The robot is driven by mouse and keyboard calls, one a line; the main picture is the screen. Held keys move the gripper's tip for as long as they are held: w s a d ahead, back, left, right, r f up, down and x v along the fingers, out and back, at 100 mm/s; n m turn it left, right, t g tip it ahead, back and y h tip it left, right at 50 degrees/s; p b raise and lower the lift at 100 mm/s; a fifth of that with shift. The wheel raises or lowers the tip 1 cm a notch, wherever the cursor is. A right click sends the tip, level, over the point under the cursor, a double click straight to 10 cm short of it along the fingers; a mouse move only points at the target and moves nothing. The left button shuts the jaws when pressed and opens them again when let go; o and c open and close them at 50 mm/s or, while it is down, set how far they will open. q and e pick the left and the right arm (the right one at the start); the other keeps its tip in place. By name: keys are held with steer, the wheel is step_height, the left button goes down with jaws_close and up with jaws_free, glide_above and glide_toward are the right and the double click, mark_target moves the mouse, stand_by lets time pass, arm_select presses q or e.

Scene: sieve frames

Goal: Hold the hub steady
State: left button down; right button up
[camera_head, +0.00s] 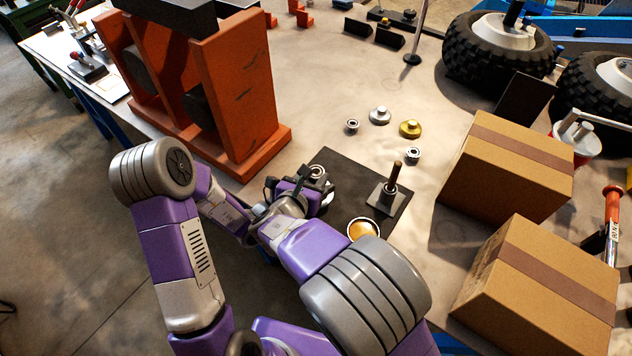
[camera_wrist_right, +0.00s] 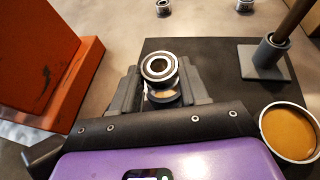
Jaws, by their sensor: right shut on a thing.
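My right gripper (camera_head: 303,186) is low over the dark mat (camera_head: 345,168). In the right wrist view its two grey fingers (camera_wrist_right: 163,92) are shut on a metal hub, one on each side. A bearing-like steel ring (camera_wrist_right: 159,67) shows at the top of the hub, tilted in this view, and a paler round part shows just below it. In the head view the ring (camera_head: 317,172) shows beside the gripper. The fingers hide the hub's sides, and I cannot tell whether its underside touches the mat. My left gripper does not show.
A grey stand (camera_head: 387,198) with a brown-handled rod and a round dish of amber stuff (camera_head: 363,230) are close right. Loose bearings (camera_head: 352,125), a silver flanged part (camera_head: 379,115) and a brass one (camera_head: 410,128) lie behind. An orange frame (camera_head: 235,95) rises left; cardboard boxes (camera_head: 507,170) stand right.

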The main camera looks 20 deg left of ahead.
steer(key=shift+f, duration=0.25)
steer(key=o, duration=1.2)
steer(key=shift+o, duration=0.2)
steer(key=v, duration=0.7)
steer(key=shift+s, duration=0.25)
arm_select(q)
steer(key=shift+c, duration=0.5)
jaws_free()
